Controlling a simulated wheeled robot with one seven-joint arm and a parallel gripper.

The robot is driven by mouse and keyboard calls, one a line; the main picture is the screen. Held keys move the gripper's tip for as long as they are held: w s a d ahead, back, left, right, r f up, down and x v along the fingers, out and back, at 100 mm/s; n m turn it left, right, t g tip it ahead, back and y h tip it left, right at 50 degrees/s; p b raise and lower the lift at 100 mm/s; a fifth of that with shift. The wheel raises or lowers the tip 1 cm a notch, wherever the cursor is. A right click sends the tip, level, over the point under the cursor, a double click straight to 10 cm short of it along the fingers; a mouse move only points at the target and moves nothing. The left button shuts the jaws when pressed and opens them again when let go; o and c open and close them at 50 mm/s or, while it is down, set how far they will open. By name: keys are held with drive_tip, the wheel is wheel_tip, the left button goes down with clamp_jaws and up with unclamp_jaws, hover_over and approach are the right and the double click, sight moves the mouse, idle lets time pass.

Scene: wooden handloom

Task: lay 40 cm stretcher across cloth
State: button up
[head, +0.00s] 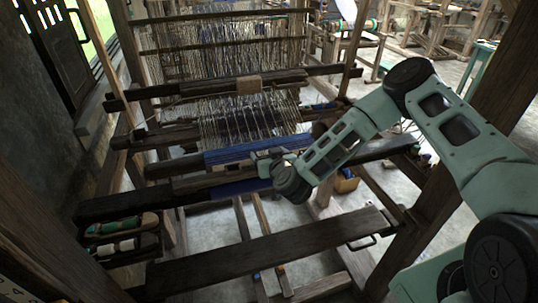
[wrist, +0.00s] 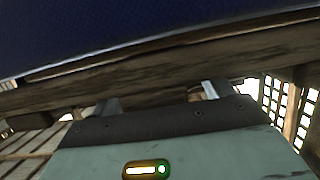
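The blue cloth (head: 258,149) lies on the loom below the warp threads, and a lower part of it wraps the front beam. In the wrist view the cloth (wrist: 130,22) fills the upper part. My gripper (head: 266,158) is at the cloth's front edge, right of its middle. In the wrist view its two fingers (wrist: 160,98) stand well apart, in front of a dark wooden beam (wrist: 150,72). Brown wood shows between the fingers, but I cannot tell if it is held or behind them. I cannot pick out the 40 cm stretcher for certain.
A wooden bench plank (head: 270,255) crosses the front. Thread-wound shuttles (head: 122,225) lie in a holder at the left. A small box (head: 345,182) sits below the loom at the right. Thick posts flank the loom, and a dark bar (head: 240,87) crosses the warp.

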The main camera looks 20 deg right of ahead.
drive_tip(key=shift+o, duration=0.4)
drive_tip(key=shift+s, duration=0.1)
drive_tip(key=shift+s, duration=0.25)
drive_tip(key=b+v, duration=0.1)
drive_tip(key=v, duration=1.5)
drive_tip(key=shift+s+r, duration=0.25)
drive_tip(key=shift+s, duration=0.1)
